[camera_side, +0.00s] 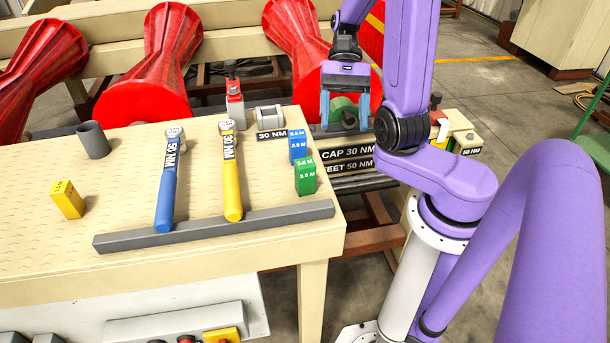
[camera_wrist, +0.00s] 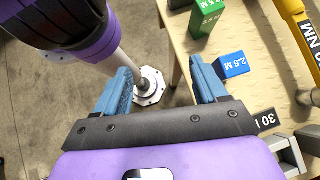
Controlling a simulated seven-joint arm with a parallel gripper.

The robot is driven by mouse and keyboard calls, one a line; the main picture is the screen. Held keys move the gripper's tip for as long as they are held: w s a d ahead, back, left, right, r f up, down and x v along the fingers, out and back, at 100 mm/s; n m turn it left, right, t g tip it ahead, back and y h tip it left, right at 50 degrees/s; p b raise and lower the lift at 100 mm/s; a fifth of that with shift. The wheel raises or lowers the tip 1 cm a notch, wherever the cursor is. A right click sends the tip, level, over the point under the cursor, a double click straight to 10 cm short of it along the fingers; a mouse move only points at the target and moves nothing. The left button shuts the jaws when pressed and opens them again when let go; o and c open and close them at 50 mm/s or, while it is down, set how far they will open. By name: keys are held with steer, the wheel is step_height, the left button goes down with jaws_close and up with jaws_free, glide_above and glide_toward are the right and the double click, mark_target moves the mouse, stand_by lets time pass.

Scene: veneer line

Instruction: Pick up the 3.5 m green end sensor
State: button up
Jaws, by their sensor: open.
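The green end sensor (camera_side: 305,178) is a small upright block with white lettering. It stands near the right edge of the bench, in front of a blue block (camera_side: 298,147). In the wrist view the green block (camera_wrist: 207,15) is at the top, past the right finger, with the blue block (camera_wrist: 232,65) nearer. My gripper (camera_side: 344,122) is open, beyond the bench's right end in the side view and apart from the green block. In the wrist view my gripper (camera_wrist: 160,70) has nothing between its fingers.
A blue torque wrench (camera_side: 169,180) and a yellow one (camera_side: 231,170) lie on the bench (camera_side: 120,155) left of the blocks. A grey bar (camera_side: 215,229) runs along the front. A yellow block (camera_side: 67,199) and a grey cup (camera_side: 93,140) stand left. A green cylinder (camera_side: 343,107) shows behind my fingers.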

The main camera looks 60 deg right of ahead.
mark_target(305, 163)
steer(key=s+d+r+m+t+y, duration=0.25)
steer(key=s+m+t+y, duration=0.2)
steer(key=m+t, duration=0.5)
steer(key=shift+m+g+y, duration=0.25)
steer(key=shift+m+g, duration=0.2)
steer(key=shift+m, duration=0.1)
steer(key=x, duration=1.8)
steer(key=shift+w+d+r, duration=0.1)
steer(key=shift+w, duration=0.1)
steer(key=c, duration=1.3)
